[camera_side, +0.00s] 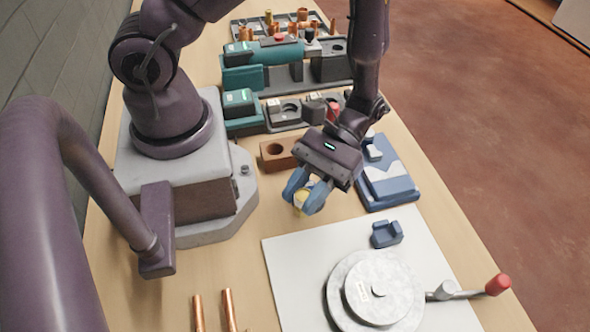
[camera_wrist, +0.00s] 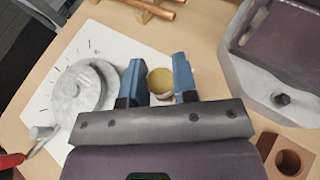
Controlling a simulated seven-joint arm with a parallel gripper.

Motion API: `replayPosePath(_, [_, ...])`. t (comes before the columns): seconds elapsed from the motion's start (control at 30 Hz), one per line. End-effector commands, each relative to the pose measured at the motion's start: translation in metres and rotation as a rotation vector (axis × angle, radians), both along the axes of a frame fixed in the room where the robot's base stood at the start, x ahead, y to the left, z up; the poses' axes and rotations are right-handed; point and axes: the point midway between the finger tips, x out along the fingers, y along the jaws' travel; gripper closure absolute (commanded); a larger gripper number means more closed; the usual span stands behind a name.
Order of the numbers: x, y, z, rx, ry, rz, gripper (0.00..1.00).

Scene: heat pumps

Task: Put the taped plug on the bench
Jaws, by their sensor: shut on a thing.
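My gripper (camera_side: 304,193) has blue fingers, and it is low over the bench (camera_side: 240,290), in front of the brown block. It is shut on a small round plug with a yellow top (camera_wrist: 161,82) and a pale lower band, which I take to be the taped plug. In the side view the plug shows as a yellow bit between the fingers (camera_side: 300,199). In the wrist view the plug sits between the two fingertips. I cannot tell whether its underside touches the bench.
A white board (camera_side: 290,262) with a grey round dial (camera_side: 376,288) and red-tipped handle lies in front. A brown block with a hole (camera_side: 277,153), a blue fixture (camera_side: 386,185) and a small blue holder (camera_side: 386,234) are nearby. Copper pipes (camera_side: 229,310) lie at front left.

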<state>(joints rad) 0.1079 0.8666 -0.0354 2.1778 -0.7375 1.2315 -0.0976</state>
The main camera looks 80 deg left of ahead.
Motion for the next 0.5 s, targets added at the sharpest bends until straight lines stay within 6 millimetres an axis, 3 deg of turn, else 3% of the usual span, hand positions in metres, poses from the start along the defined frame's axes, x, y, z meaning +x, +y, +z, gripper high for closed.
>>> replayPosePath(0.23, [0.001,-0.004,-0.011,0.0,0.001,0.029,0.98])
replayPosePath(0.5, [0.001,-0.004,-0.041,0.0,0.002,0.026,0.98])
